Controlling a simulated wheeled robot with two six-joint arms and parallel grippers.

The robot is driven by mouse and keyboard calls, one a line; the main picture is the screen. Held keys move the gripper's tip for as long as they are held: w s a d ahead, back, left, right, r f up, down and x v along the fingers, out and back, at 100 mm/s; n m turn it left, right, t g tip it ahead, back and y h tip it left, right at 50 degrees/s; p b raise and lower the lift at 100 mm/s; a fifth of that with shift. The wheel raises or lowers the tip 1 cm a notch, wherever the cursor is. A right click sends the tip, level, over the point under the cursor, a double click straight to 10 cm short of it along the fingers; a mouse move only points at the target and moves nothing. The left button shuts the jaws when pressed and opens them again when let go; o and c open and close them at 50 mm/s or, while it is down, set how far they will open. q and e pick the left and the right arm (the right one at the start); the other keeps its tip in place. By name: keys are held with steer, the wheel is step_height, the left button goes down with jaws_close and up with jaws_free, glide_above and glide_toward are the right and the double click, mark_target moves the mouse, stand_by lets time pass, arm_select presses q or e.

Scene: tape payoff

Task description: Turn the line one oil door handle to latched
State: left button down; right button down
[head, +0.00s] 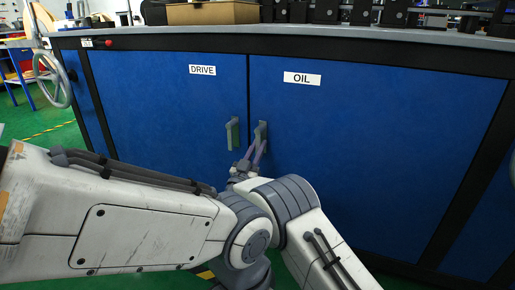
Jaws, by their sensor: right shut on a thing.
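The oil door (385,150) is a blue panel with a white "OIL" label (302,79). Its grey-green handle (262,129) is near the door's left edge and looks roughly upright, pointing down. My right gripper (257,150) is shut on the lower part of this handle; its fingers hide the handle's lower end. The door looks flush with the cabinet front. My left gripper is not in view.
The drive door (160,120) with its own handle (233,133) is close on the left of the oil handle. A handwheel (53,80) is at the far left. A cardboard box (213,13) and dark parts stand on the countertop (400,35). My white arm links fill the foreground.

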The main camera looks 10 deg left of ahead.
mark_target(260, 134)
steer(key=c, duration=0.8)
jaws_free()
steer(key=r+p, duration=0.4)
steer(key=r, duration=0.1)
steer(key=shift+s+d+r+p, duration=0.2)
steer(key=shift+d+p, duration=0.1)
steer(key=shift+d, duration=0.1)
steer(key=s+d+r+p, duration=0.1)
steer(key=d, duration=0.2)
steer(key=s+d+r+p, duration=0.1)
steer(key=d+r+p, duration=0.1)
steer(key=d, duration=0.1)
steer(key=s+d+r+p, duration=0.1)
steer(key=d+r+p, duration=0.1)
steer(key=d, duration=0.1)
steer(key=shift+s+d, duration=0.1)
steer(key=shift+s, duration=0.15)
steer(key=shift+s+d+r+p, duration=0.3)
steer(key=shift+s, duration=0.1)
